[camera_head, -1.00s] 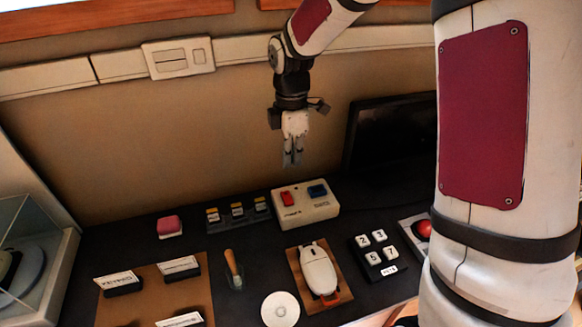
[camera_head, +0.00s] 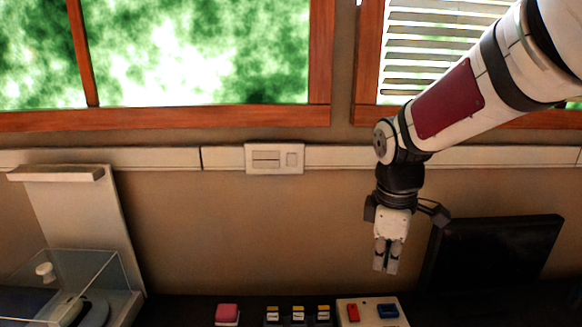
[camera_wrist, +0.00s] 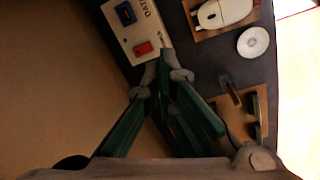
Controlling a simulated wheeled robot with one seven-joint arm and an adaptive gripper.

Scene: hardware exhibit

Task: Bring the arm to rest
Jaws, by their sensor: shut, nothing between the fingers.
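My gripper (camera_head: 386,268) hangs at the end of my arm, pointing down, above the dark table and in front of the brown wall. Its fingers are shut with nothing between them. In the wrist view my gripper (camera_wrist: 163,62) shows with its green-sided fingers, above the table. The light box with a red and a blue switch (camera_head: 371,313) stands on the table below and slightly left of the gripper. The box also shows in the wrist view (camera_wrist: 128,33). The gripper is apart from it.
A black monitor (camera_head: 490,265) stands right of the gripper. A pink block (camera_head: 227,313) and small yellow-topped switches (camera_head: 298,315) sit left of the box. A clear case (camera_head: 80,275) is at far left. A white disc (camera_wrist: 253,42) and a computer mouse (camera_wrist: 222,12) lie on the table.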

